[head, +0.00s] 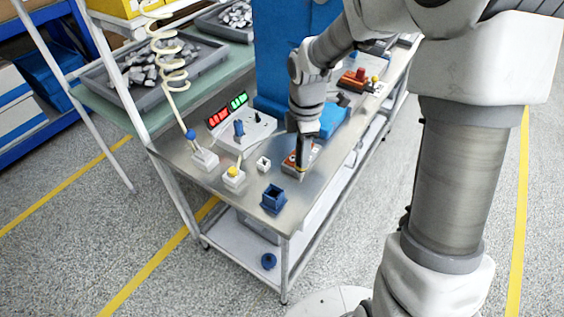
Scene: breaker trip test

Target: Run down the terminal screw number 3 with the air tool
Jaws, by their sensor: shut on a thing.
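My gripper (303,138) is over the metal bench and points down. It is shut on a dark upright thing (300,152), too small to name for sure. The lower end of that thing is at an orange and grey block (288,160); I cannot tell whether they touch. A cream coiled hose (172,62) hangs at the left and runs down to a blue-topped piece (191,135) on a white block (205,160). I cannot tell which piece is the air tool. Terminal screw number 3 cannot be made out.
A white box with a blue knob (239,128) stands behind, beside red and green displays (226,110). A tall blue panel (280,55) rises behind.

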